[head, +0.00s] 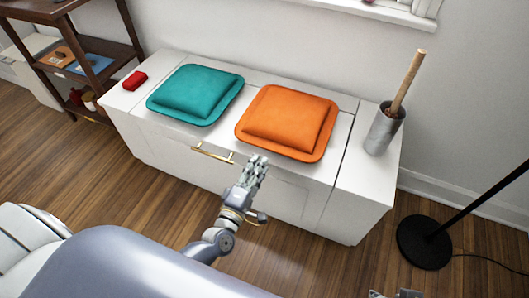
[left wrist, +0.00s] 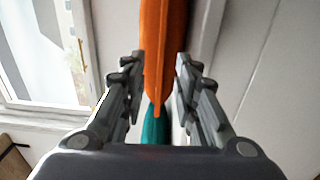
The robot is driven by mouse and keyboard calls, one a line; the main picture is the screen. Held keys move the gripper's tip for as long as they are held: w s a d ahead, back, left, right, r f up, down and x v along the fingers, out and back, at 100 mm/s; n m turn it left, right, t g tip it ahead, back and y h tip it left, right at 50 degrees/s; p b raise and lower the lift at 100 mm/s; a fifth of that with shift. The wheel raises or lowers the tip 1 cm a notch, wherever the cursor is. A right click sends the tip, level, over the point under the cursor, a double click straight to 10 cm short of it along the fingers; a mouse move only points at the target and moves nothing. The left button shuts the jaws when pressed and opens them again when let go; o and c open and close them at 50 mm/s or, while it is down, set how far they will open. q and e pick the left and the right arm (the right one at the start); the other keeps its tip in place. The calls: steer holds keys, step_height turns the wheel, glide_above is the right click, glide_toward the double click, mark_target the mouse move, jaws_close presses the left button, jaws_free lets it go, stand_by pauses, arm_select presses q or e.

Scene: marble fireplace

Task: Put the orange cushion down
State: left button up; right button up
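The orange cushion (head: 288,118) lies flat on the white bench (head: 345,120), right of the teal cushion (head: 197,92). My left gripper (head: 257,165) is at the orange cushion's front edge. In the left wrist view the orange cushion (left wrist: 164,50) shows edge-on between the fingers of my left gripper (left wrist: 160,75). The fingers stand apart, with gaps beside the cushion's thin rim. Whether a fingertip touches the cushion is hard to tell. Only a small piece of my right gripper (head: 397,293) shows at the bottom edge of the head view.
A small red object (head: 134,80) lies at the bench's left end. A grey metal pot (head: 383,130) with a wooden handle (head: 408,80) stands at the right end. A black lamp base (head: 423,243) is on the floor at right. A brown shelf (head: 85,55) stands at left.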

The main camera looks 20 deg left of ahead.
arm_select(q)
steer(key=s+d+m+g+h, duration=0.6)
steer(key=s+d+m+g, duration=0.15)
steer(key=d+m, duration=0.45)
steer(key=s+a+m+g+y, duration=0.6)
steer(key=s+a, duration=0.6)
steer(key=s, duration=0.3)
steer(key=shift+s+a+r+m+g, duration=0.25)
steer(key=shift+m+g, duration=0.3)
steer(key=shift+m, duration=0.25)
